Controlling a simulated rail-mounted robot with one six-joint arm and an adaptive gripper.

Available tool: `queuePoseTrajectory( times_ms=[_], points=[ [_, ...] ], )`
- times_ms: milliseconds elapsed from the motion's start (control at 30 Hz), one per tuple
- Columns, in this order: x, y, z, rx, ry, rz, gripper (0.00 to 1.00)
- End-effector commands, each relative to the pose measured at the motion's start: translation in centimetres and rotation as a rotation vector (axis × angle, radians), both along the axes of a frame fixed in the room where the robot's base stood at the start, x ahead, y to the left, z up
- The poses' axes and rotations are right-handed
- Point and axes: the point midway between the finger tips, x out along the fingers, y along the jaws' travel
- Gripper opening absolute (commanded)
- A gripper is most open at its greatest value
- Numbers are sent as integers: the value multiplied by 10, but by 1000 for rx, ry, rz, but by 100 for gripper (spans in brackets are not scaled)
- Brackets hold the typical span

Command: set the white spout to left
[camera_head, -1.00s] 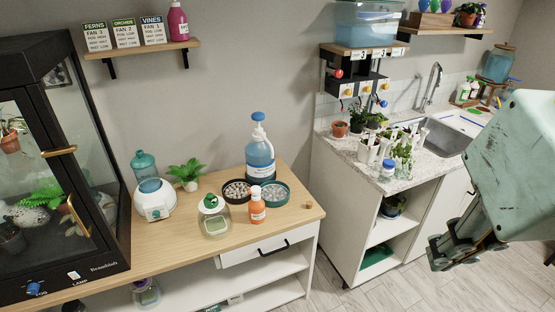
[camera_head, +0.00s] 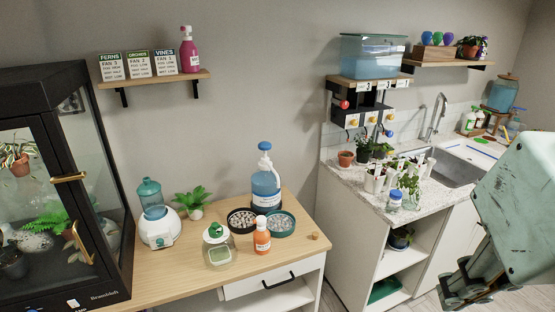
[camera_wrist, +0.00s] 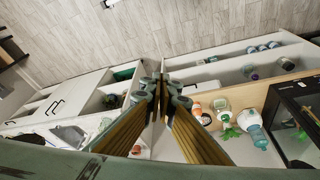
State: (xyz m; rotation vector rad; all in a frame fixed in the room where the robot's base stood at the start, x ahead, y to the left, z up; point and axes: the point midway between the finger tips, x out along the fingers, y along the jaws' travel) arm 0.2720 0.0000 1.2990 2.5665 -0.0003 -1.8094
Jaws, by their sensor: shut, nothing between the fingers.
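The clear tank of blue water (camera_head: 375,58) sits on a wooden shelf at the upper right in the head view. Below it is a black rack (camera_head: 340,115) with small white outlet blocks (camera_head: 371,118) and red, yellow and blue knobs. They are too small to tell which is the white spout or which way it points. A blue pump bottle (camera_head: 265,185) with a white neck and blue head stands on the wooden table. My gripper (camera_head: 462,292) is low at the right, far from the rack. In the wrist view my gripper's fingers (camera_wrist: 163,90) are together and empty.
A wooden table (camera_head: 180,268) holds an orange bottle (camera_head: 262,236), dishes and a plant. A counter (camera_head: 345,172) with potted plants and a sink (camera_head: 450,170) stands under the rack. A black glass cabinet (camera_head: 122,200) is at the left. Floor is free at the right.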

Motion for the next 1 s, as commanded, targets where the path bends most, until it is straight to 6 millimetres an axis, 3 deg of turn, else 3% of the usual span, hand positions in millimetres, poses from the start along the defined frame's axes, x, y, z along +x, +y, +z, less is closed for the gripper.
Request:
queuePoseTrajectory(
  times_ms=[433, 667, 1000],
  points=[
    [0, 0, 0, 0, 0, 0, 0],
    [4, 0, 3, -1, 1, 2, 20],
    [40, 3, 30, -9, 17, 22, 21]
  ],
)
